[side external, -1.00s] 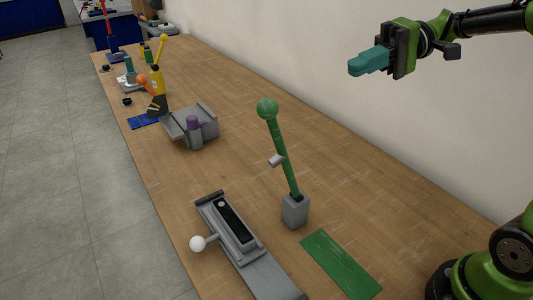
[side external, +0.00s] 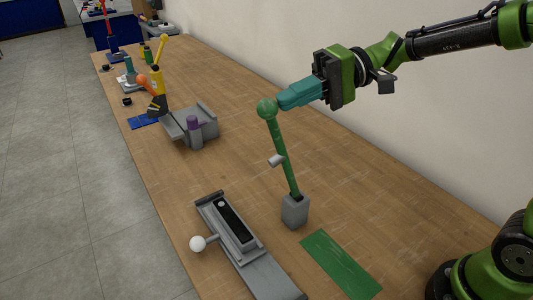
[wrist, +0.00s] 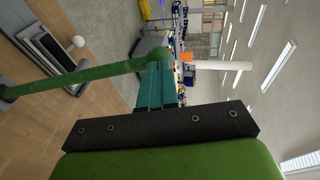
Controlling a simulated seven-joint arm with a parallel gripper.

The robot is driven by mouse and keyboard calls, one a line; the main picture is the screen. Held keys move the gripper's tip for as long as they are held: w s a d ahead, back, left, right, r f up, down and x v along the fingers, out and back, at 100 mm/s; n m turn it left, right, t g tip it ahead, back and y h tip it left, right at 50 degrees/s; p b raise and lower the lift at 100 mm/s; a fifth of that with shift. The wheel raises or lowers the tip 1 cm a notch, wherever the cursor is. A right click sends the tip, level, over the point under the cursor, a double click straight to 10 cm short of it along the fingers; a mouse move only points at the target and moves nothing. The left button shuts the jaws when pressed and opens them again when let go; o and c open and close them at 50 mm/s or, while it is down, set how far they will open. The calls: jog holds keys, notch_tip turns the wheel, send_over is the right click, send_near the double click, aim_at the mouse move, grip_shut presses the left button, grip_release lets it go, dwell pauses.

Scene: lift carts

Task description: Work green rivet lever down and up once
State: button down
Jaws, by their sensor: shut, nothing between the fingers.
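The green rivet lever (side external: 283,157) stands up from a grey block on the wooden bench, leaning a little, with a green ball knob (side external: 267,109) on top. My gripper (side external: 282,100), with teal fingers, is shut and empty. Its fingertips are right beside the knob in the side view; whether they touch it I cannot tell. In the wrist view the lever (wrist: 75,78) crosses from the left, and its top end lies just beyond the closed fingertips (wrist: 155,65).
A grey slide fixture with a white knob (side external: 198,243) lies to the left of the lever. A green plate (side external: 340,264) lies in front. A grey fixture with a purple knob (side external: 193,122) and a yellow lever (side external: 157,80) stand farther back. The wall runs along the right.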

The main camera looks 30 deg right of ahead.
dwell(0.3)
jog(key=a+f+n+g+h, duration=0.1)
jog(key=a+f+h, duration=0.3)
jog(key=a, duration=0.4)
jog(key=a+f+h, duration=0.3)
jog(key=a, duration=0.4)
jog(key=a+f+h, duration=0.3)
jog(key=f, duration=0.4)
jog(key=a+f+h, duration=0.4)
jog(key=f, duration=0.4)
jog(key=shift+a+n+h, duration=0.25)
jog(key=shift+n+h, duration=0.05)
jog(key=shift+n, duration=0.1)
jog(key=shift+f, duration=0.15)
